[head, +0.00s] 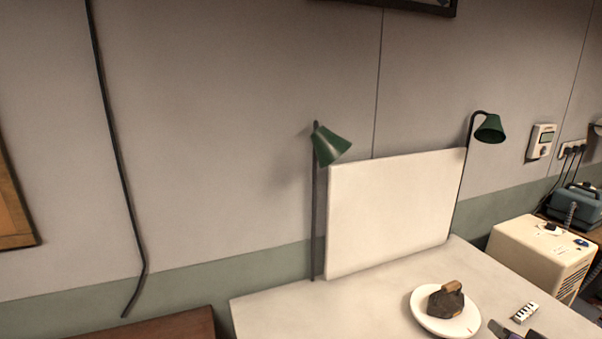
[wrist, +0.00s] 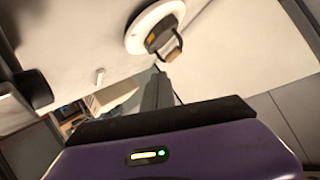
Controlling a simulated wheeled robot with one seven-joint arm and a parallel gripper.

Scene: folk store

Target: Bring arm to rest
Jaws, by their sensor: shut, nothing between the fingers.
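My gripper (wrist: 157,80) shows in the wrist view as narrow grey fingers, shut and empty, beyond my purple wrist housing with its lit indicator. It is clear of the table surface and touches nothing that I can see. In the head view only a bit of my purple and grey arm shows at the bottom edge, right of centre. A white plate (head: 446,311) on the white table (head: 320,308) bears a dark object with a wooden handle (head: 446,299). The plate (wrist: 135,38) and the object (wrist: 164,37) also show at the top of the wrist view.
A small white piece with dark marks (head: 525,312) lies right of the plate. A white panel (head: 395,212) stands at the table's back between two green lamps (head: 330,146) (head: 489,128). A cream cabinet (head: 541,254) stands to the right. The table's left part is clear.

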